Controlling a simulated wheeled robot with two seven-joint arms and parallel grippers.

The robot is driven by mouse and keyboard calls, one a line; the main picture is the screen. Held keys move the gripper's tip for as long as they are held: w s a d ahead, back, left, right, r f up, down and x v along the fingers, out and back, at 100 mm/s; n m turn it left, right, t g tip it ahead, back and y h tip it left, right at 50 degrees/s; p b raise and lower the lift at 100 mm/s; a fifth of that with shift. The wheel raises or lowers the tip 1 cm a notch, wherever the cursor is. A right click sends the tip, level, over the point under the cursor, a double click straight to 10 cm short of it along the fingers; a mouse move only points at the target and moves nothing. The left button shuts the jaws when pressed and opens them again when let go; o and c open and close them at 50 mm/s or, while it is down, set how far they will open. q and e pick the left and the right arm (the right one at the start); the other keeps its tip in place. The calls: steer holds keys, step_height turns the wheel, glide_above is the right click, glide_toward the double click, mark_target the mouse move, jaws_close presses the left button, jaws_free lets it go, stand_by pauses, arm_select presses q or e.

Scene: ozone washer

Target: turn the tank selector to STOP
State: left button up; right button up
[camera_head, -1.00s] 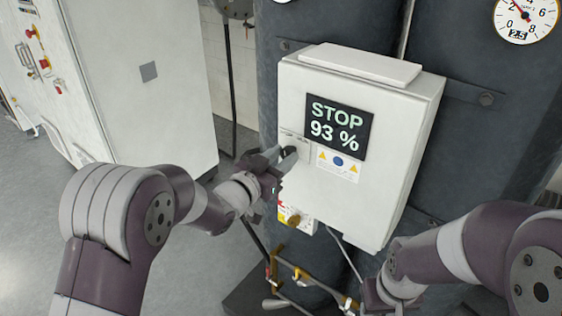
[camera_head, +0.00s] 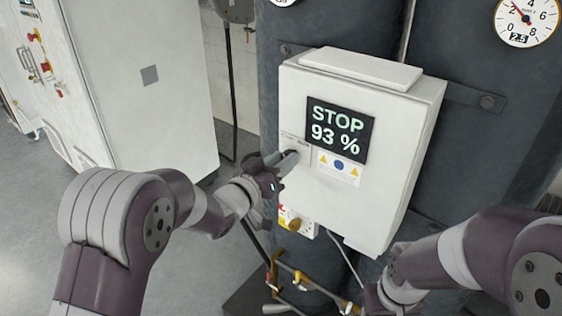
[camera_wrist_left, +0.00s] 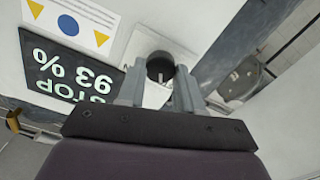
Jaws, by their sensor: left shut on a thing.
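The tank selector is a round black knob (camera_wrist_left: 160,67) on the front of the white control box (camera_head: 390,215). My left gripper (camera_head: 281,161) is at the box's left side, and its fingers hide most of the knob in the head view. In the left wrist view my left gripper (camera_wrist_left: 160,88) has its two grey fingers on either side of the knob, shut on it. A light pointer mark shows on the knob between them. The display (camera_head: 338,130) reads STOP and 93 %. My right gripper is out of view; only its arm shows at lower right.
A warning label (camera_head: 339,167) is right of the knob. A smaller box with a yellow-and-red switch (camera_head: 293,222) hangs below, above brass valves and pipes (camera_head: 297,272). Dark tanks (camera_head: 480,150) stand behind. A white cabinet (camera_head: 150,110) is at left, with open floor before it.

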arm_select(q)
steer(key=o, duration=1)
steer(key=shift+o, duration=0.2)
steer(key=b+v, duration=0.4)
steer(key=v, duration=0.8)
steer(key=shift+s, duration=0.25)
steer(key=shift+a+f, duration=0.1)
steer(key=shift+a, duration=0.05)
